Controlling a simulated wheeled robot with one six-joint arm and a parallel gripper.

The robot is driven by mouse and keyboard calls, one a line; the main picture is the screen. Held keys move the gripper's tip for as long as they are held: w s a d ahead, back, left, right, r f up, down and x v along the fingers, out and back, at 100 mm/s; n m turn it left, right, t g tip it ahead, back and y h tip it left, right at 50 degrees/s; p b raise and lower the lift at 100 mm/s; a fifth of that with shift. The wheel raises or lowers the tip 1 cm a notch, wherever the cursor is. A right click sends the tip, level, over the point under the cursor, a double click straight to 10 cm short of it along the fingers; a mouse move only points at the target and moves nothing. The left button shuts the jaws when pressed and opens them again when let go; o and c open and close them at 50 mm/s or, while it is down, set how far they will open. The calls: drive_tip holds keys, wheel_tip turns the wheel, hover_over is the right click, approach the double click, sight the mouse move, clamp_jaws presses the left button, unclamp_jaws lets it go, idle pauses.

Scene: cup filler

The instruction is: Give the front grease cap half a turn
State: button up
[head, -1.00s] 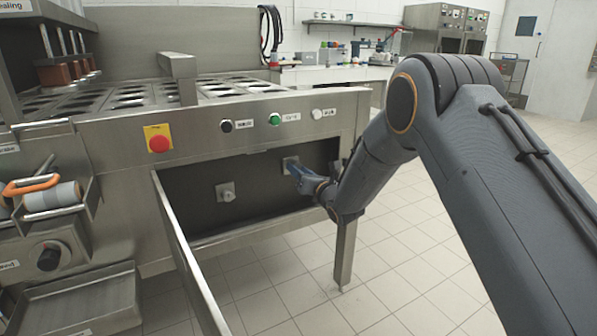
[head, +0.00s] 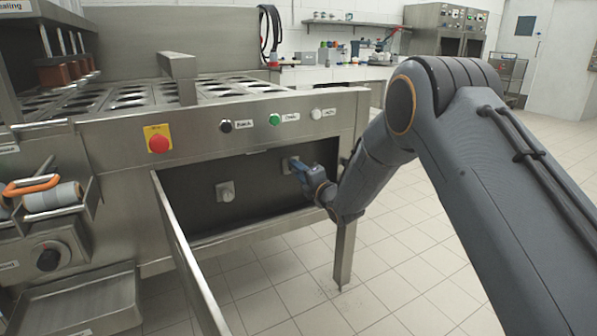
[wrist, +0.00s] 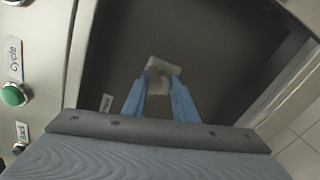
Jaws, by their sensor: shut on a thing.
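Two grease caps sit on square plates on the dark back wall of the open compartment. The left cap (head: 228,194) is free, with nothing touching it. My gripper (head: 296,168) is at the right cap, whose plate (head: 287,165) shows just beyond the fingers. In the wrist view, my gripper's blue fingers (wrist: 158,88) are shut on the pale right cap (wrist: 158,83), one on each side. The plate behind it is tilted in that view. The fingers hide most of this cap in the head view. I cannot tell from its look how far the cap is turned.
The compartment's door (head: 188,255) hangs open at the left front. The machine's front panel (head: 200,137) is above, with a red stop button (head: 159,144) and a green button (head: 274,119). A machine leg (head: 344,255) stands below my wrist. The tiled floor in front is clear.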

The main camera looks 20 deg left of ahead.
drive_tip(key=m, duration=0.6)
drive_tip(key=m+p, duration=0.1)
drive_tip(key=m, duration=1.2)
drive_tip(key=shift+s+f, duration=0.15)
drive_tip(key=shift+f, duration=0.15)
drive_tip(key=m+p, duration=0.1)
drive_tip(key=m, duration=0.4)
drive_tip(key=shift+a+f+m, duration=0.1)
drive_tip(key=shift+m, duration=0.3)
drive_tip(key=shift+s, duration=0.1)
drive_tip(key=o, duration=1)
drive_tip(key=shift+o, duration=0.2)
